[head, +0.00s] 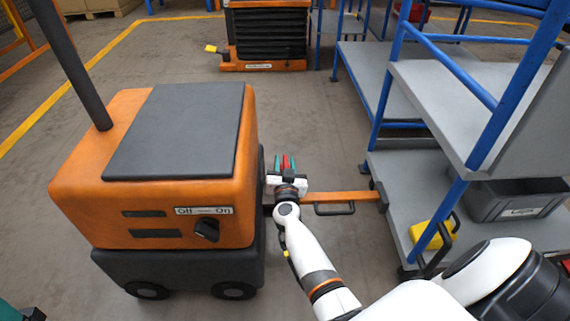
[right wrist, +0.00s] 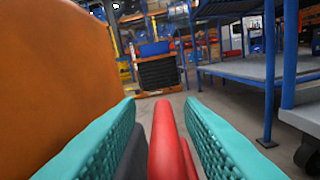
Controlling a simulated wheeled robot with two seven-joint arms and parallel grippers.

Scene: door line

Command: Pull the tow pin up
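The red tow pin (head: 286,162) stands upright at the right side of the orange tug (head: 75,175), by the orange tow bar (head: 335,197). My right gripper (head: 285,165) is at the pin, with one teal finger on each side of it. In the right wrist view the red pin (right wrist: 168,145) stands between the fingers (right wrist: 160,112), nearer the right one. A gap shows on the left, so the gripper looks open around it. The pin's lower end is hidden. A teal piece at the bottom left corner, probably my left gripper (head: 10,311), is mostly cut off.
The tow bar leads to a grey and blue stepped cart (head: 400,185) on the right, which holds a grey bin (head: 510,205) and a yellow object (head: 433,235). Another orange and black machine (head: 268,35) stands behind. Floor between is clear.

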